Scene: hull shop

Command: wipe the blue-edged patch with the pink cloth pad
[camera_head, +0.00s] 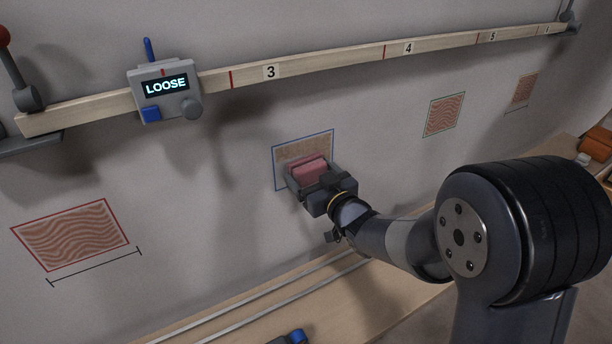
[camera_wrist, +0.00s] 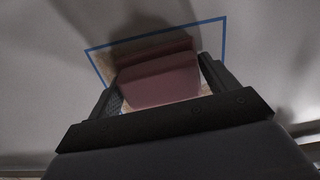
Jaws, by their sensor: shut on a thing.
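The blue-edged patch (camera_head: 303,145) is on the grey wall, left of my arm in the head view. It has a tan, faintly marked inside, and its blue edge also shows in the wrist view (camera_wrist: 225,40). My gripper (camera_head: 312,175) is in front of the patch's lower part and is shut on the pink cloth pad (camera_head: 308,168). In the wrist view the pad (camera_wrist: 160,82) sits between the two fingers and hides much of the patch. The pad is at or very close to the wall; I cannot tell whether it touches.
A wooden rail (camera_head: 330,66) with numbers runs above, carrying a grey device (camera_head: 163,92) reading LOOSE. A red-edged patch (camera_head: 72,234) is at left, green-edged (camera_head: 443,114) and further (camera_head: 524,89) patches at right. A wooden ledge (camera_head: 250,318) runs below. The wall around the blue-edged patch is clear.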

